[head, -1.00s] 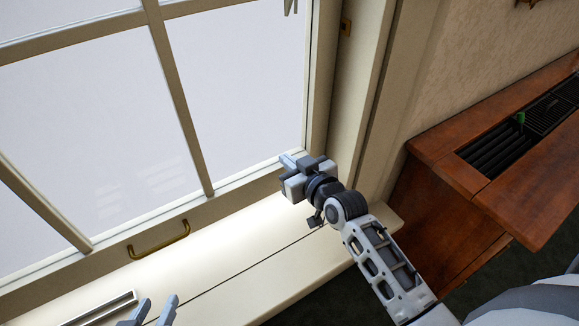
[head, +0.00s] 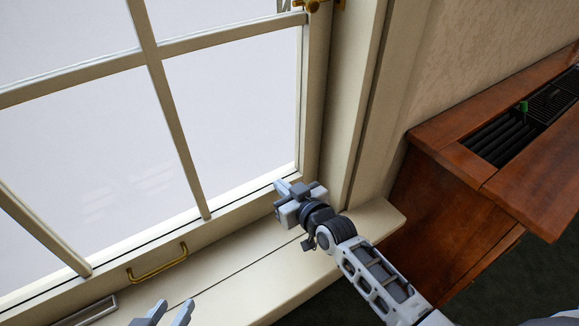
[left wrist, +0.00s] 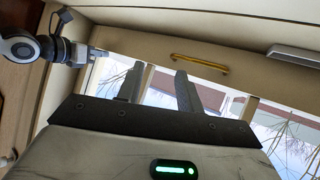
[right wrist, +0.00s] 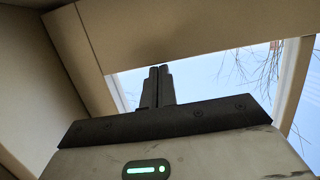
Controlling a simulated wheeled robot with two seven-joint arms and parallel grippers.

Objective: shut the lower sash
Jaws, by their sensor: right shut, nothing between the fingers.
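The lower sash (head: 182,128) is a cream frame with glazing bars and clear panes. Its bottom rail carries a brass handle (head: 157,263), which also shows in the left wrist view (left wrist: 200,64). My right gripper (head: 280,186) is at the right end of that rail, fingertips against or just over its top, by the glass. Its fingers are together and empty in the right wrist view (right wrist: 157,84). My left gripper (head: 168,311) is open and empty above the sill, below the handle. I cannot tell whether any gap is left under the rail.
The cream sill (head: 240,279) runs below the window. A grey metal piece (head: 92,313) lies at its left. The window jamb (head: 345,110) stands right of the sash. A brown wooden cabinet (head: 440,210) with a dark grille stands further right.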

